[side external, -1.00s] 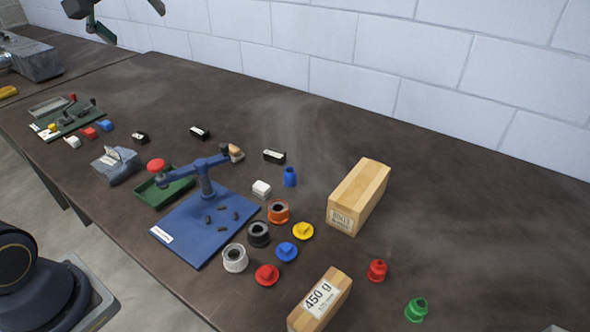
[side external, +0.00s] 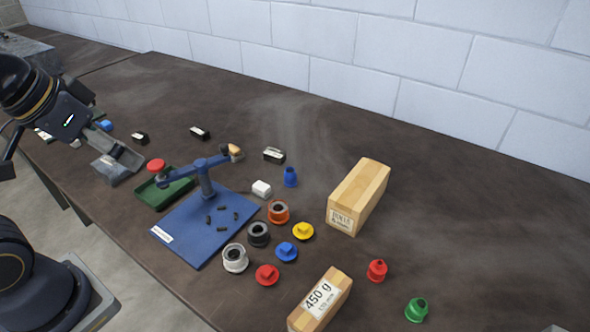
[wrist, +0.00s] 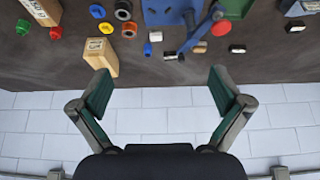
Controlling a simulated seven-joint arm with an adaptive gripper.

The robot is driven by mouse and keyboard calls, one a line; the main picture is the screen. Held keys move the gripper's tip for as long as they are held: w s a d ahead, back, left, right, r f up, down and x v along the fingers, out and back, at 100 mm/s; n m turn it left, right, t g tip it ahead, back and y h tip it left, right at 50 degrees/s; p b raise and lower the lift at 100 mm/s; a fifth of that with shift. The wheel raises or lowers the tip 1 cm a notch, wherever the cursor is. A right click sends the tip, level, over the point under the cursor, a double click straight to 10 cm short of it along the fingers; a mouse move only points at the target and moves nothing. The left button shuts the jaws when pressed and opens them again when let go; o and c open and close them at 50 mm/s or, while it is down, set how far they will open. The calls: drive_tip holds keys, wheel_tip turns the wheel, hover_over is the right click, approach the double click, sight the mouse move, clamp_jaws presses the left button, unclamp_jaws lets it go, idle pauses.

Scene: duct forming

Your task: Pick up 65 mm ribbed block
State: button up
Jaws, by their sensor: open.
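No block is clearly marked as the 65 mm ribbed block, and ribs are too small to make out. A large wooden block with a label (side external: 362,195) stands right of centre; it also shows in the wrist view (wrist: 99,55). A smaller wooden block marked 450 g (side external: 321,300) is at the front edge. Small dark blocks with pale tops lie behind the blue stand: one near the middle (side external: 274,156), one farther left (side external: 200,132), one beyond that (side external: 140,138). My gripper (wrist: 162,88) is open and empty, its fingers spread wide; it is at the left in the side view.
A blue stand with an arm (side external: 205,180) sits on a blue board beside a green tray (side external: 165,192). Several coloured knobs and rings (side external: 286,252) lie in front of the wooden block. The block wall (side external: 400,60) closes the back. The right rear of the table is clear.

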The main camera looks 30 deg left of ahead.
drive_tip(key=shift+c, duration=0.3)
drive_tip(key=w+r+t, duration=0.2)
drive_tip(key=w+r, duration=0.7)
drive_tip(key=w, duration=0.4)
drive_tip(key=n+g, duration=0.1)
drive_tip(key=g, duration=0.2)
hover_over(274, 153)
drive_tip(key=s, duration=0.2)
wheel_tip(274, 153, down, 33)
drive_tip(key=shift+d, duration=0.15)
drive_tip(key=x, duration=0.5)
drive_tip(key=shift+s+a+f, duration=0.1)
drive_tip(key=shift+a+f, duration=0.1)
drive_tip(key=shift+f, duration=0.25)
drive_tip(key=shift+r, duration=0.1)
drive_tip(key=c, duration=1.6)
